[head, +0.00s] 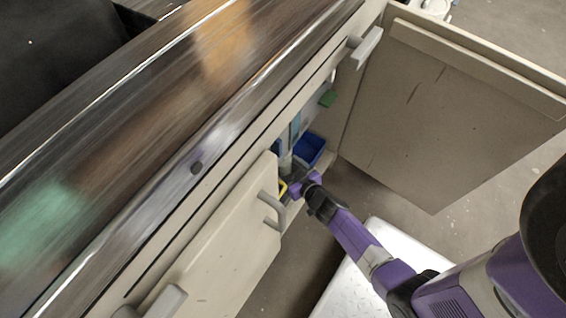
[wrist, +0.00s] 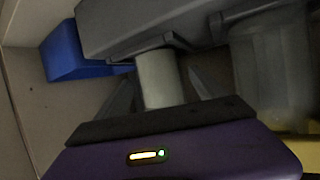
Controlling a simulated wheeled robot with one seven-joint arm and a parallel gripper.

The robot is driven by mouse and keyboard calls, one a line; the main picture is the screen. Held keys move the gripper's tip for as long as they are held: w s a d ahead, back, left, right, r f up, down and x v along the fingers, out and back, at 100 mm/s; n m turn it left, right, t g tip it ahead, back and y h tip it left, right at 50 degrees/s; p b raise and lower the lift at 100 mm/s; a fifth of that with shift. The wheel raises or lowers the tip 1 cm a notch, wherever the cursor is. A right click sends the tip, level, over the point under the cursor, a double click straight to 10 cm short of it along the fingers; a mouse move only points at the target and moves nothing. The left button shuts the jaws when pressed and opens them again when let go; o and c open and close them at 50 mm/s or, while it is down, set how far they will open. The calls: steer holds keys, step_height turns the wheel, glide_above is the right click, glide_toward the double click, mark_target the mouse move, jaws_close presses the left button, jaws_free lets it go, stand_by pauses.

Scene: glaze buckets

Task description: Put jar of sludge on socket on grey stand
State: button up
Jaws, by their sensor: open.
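In the wrist view the two dark fingers of my gripper (wrist: 160,98) are apart, with a pale grey cylinder (wrist: 160,75) between them or just beyond them. I cannot tell whether they touch it. A larger dark grey body (wrist: 150,20) is above the cylinder; I cannot tell whether it is the grey stand. A dim, see-through jar-like shape (wrist: 270,75) stands at the right, with yellow near its foot. I cannot tell which item is the jar of sludge. In the head view my gripper (head: 296,181) is at the cabinet opening, and its fingers are mostly hidden.
A blue bin (head: 309,149) is just beyond my gripper inside the cabinet; it also shows in the wrist view (wrist: 75,55). One door (head: 435,110) stands wide open at right. Another door (head: 225,235) with a grey handle is close at left. A green item (head: 327,98) is farther along.

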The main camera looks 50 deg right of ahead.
steer(key=p+v, duration=0.2)
steer(key=v, duration=0.7)
steer(key=shift+s+p, duration=0.2)
steer(key=shift+p, duration=0.2)
